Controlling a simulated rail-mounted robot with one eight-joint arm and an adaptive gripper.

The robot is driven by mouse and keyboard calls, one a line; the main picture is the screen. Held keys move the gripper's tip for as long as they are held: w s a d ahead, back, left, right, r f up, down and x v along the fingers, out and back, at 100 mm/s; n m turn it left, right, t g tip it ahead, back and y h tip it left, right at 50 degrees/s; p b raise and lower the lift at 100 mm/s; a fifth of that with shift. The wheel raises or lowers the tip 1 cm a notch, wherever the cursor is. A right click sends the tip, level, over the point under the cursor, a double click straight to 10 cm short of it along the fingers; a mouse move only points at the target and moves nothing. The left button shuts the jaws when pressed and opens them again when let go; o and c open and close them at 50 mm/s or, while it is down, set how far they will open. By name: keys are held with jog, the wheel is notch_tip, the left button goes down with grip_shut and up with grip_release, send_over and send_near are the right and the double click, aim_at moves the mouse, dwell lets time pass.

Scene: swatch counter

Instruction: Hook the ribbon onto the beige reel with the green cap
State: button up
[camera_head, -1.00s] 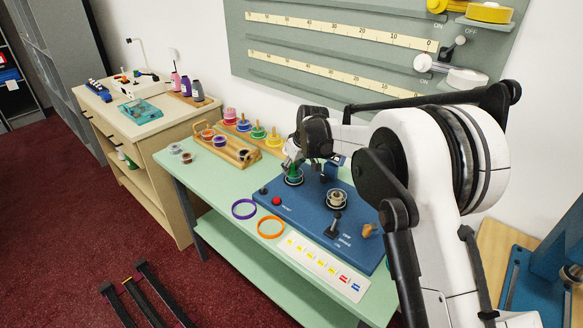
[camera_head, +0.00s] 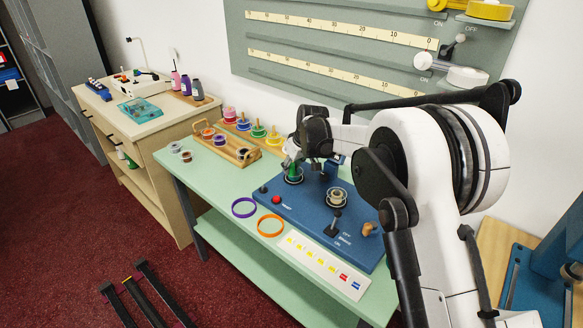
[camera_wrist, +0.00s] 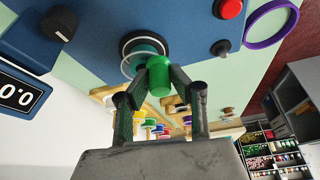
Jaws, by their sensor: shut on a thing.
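My gripper (camera_wrist: 158,88) is shut on a green cap (camera_wrist: 160,74), which sits between its two fingers in the wrist view. Behind the cap, a teal disc with a clear rim (camera_wrist: 142,50) sits on a dark round base on the blue machine. In the head view my gripper (camera_head: 292,160) is over the left post of the blue machine (camera_head: 310,212), with a green cone shape (camera_head: 293,172) beneath it. A beige reel (camera_head: 337,196) stands on the machine's right post, apart from my gripper. I cannot make out a ribbon for certain.
A purple ring (camera_head: 244,208) and an orange ring (camera_head: 270,226) lie by the machine's front left. A label strip (camera_head: 318,265) lies in front. A wooden rack (camera_head: 228,150) of colored spools stands to the left. A red button (camera_head: 276,199) is on the machine.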

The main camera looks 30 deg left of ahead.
jog(key=shift+d+f, duration=0.1)
jog(key=shift+f, duration=0.25)
jog(key=shift+c, duration=0.5)
jog(key=shift+s, duration=0.1)
jog(key=shift+c, duration=0.7)
jog(key=shift+o, duration=0.2)
jog(key=shift+f+b, duration=0.15)
jog(key=shift+b, duration=0.15)
jog(key=shift+f, duration=0.1)
